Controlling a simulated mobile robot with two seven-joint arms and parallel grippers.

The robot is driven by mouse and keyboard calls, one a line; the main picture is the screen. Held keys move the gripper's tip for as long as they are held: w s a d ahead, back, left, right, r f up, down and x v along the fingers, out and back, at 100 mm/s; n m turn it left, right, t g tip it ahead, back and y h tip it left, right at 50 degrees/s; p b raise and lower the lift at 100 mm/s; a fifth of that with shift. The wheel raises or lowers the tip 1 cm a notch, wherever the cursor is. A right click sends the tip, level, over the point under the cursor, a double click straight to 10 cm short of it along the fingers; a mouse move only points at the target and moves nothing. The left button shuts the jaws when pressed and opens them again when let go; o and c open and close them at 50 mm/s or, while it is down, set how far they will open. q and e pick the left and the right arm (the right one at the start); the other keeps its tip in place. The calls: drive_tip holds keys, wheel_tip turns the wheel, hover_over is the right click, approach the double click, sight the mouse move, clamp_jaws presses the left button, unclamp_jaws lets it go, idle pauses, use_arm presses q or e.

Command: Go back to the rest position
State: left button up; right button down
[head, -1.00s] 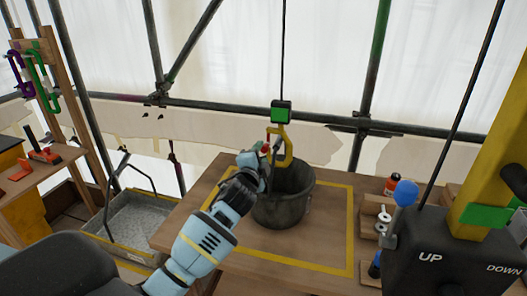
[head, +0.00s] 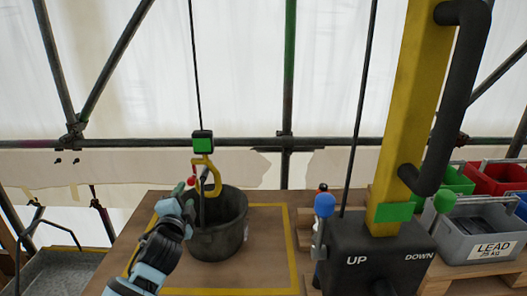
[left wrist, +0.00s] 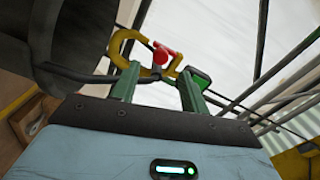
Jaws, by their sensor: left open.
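My left gripper (head: 186,186) is open at the left side of the yellow hook (head: 214,178). In the left wrist view my left gripper's green fingers (left wrist: 160,80) stand apart, with the hook (left wrist: 122,42) and its red knob (left wrist: 160,54) just beyond or between them; contact cannot be told. The hook hangs from a green and black block (head: 203,144) on a cable, above the dark bucket (head: 225,238). The bucket stands upright on the wooden table, and whether its handle sits in the hook cannot be told. My right gripper is not in view.
A yellow tape outline (head: 291,250) marks the wooden table around the bucket. Further right are a grey LEAD bin (head: 480,228) and coloured bins.

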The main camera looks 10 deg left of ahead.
use_arm(q)
drive_tip(key=s+d+f+n+g+h, duration=0.1)
drive_tip(key=s+d+f, duration=0.1)
drive_tip(key=s+f, duration=0.2)
drive_tip(key=s+d+f+n+g+h, duration=0.1)
drive_tip(key=s+f, duration=0.4)
drive_tip(key=f, duration=0.5)
drive_tip(key=s+d+f+n+g+h, duration=0.1)
drive_tip(key=s+d+f+g, duration=0.1)
drive_tip(key=s+d+f, duration=0.2)
drive_tip(key=shift+s+f+n+h, duration=0.2)
drive_tip(key=shift+f+n+h, duration=0.1)
drive_tip(key=shift+f, duration=1.2)
drive_tip(key=s+d+f+n+g, duration=0.1)
drive_tip(key=s+f, duration=0.3)
drive_tip(key=s, duration=0.4)
drive_tip(key=s+d+f+n+g+h, duration=0.1)
drive_tip(key=s+d+f+n, duration=0.2)
drive_tip(key=s, duration=0.4)
drive_tip(key=s+d+f+n+g+h, duration=0.1)
drive_tip(key=s+d+f+n+g, duration=0.1)
drive_tip(key=s+f, duration=0.3)
drive_tip(key=s+d, duration=0.1)
drive_tip(key=s, duration=0.2)
drive_tip(key=shift+s+f+n, duration=0.3)
drive_tip(key=shift+s+f, duration=0.05)
